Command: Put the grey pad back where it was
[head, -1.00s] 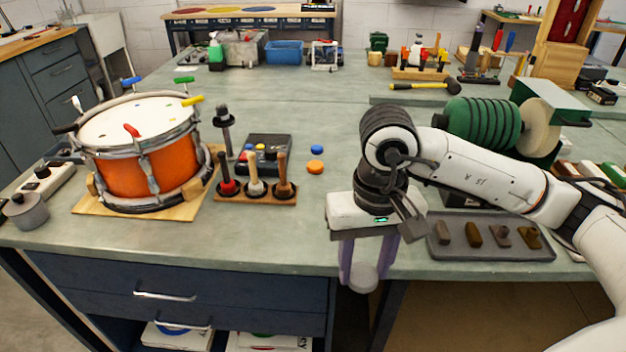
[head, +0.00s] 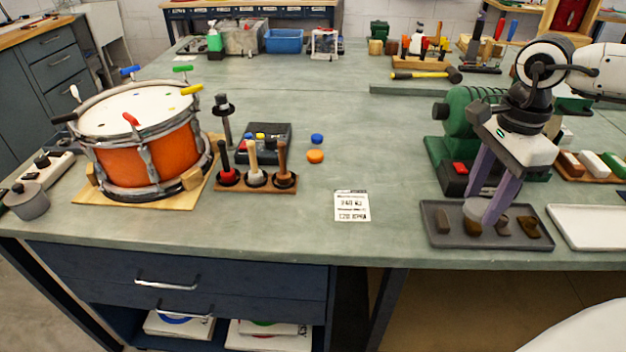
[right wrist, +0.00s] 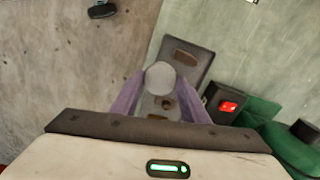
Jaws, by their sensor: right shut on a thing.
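The grey pad (head: 476,208) is a small, round, light grey disc. My right gripper (head: 483,211) is shut on it with two purple fingers, and the pad sits between the fingertips over the dark tray (head: 470,241). In the right wrist view the pad (right wrist: 160,76) shows between the fingers, in front of the tray. The pad and fingers partly hide the tray's middle; I cannot tell whether the pad touches anything there. My left gripper is not in view.
A green machine (head: 460,130) stands behind. A printed card (head: 352,206) lies on clear bench. The orange drum (head: 150,160) stands left.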

